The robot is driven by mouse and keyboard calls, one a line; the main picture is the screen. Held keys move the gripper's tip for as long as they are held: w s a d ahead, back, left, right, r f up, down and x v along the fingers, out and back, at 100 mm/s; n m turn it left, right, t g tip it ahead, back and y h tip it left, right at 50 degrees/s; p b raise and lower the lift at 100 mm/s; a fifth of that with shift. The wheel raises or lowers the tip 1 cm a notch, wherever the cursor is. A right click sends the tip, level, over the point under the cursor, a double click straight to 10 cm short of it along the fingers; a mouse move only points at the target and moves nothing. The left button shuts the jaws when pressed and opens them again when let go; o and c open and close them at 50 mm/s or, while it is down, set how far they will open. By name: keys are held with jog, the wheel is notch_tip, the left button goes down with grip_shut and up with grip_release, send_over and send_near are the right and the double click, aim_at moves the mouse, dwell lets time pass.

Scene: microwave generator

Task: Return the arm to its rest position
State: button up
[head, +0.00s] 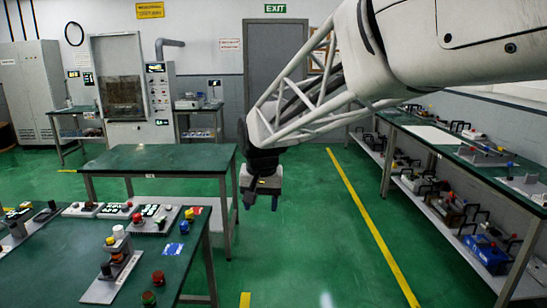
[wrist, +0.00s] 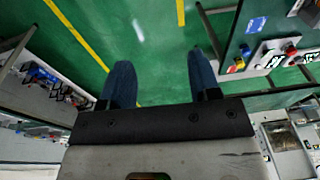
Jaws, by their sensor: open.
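My gripper (head: 261,202) hangs down at the end of my white lattice arm, in the middle of the head view. It is over the green floor, just right of the middle green-topped table (head: 165,158). In the wrist view my gripper (wrist: 162,82) shows two dark blue fingers spread apart. Only floor shows between them, and it holds nothing. The fingers appear clear of the tables.
A green bench (head: 60,262) with controls stands at the lower left. A long bench (head: 465,150) with a lower shelf full of devices runs along the right. Open floor with a yellow line (head: 370,225) lies between. A grey door (head: 275,60) is at the back.

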jog(key=s+d+f, duration=0.2)
jog(key=s+d, duration=0.8)
jog(key=s, duration=0.5)
jog(key=s+d+f+t, duration=0.1)
jog(key=s+d+f, duration=0.2)
jog(key=s+d, duration=0.8)
jog(key=s, duration=0.3)
jog(key=shift+s+d+f+h, duration=0.25)
jog(key=shift+s+d+h, duration=0.05)
jog(key=shift+s, duration=0.05)
dwell(1.6)
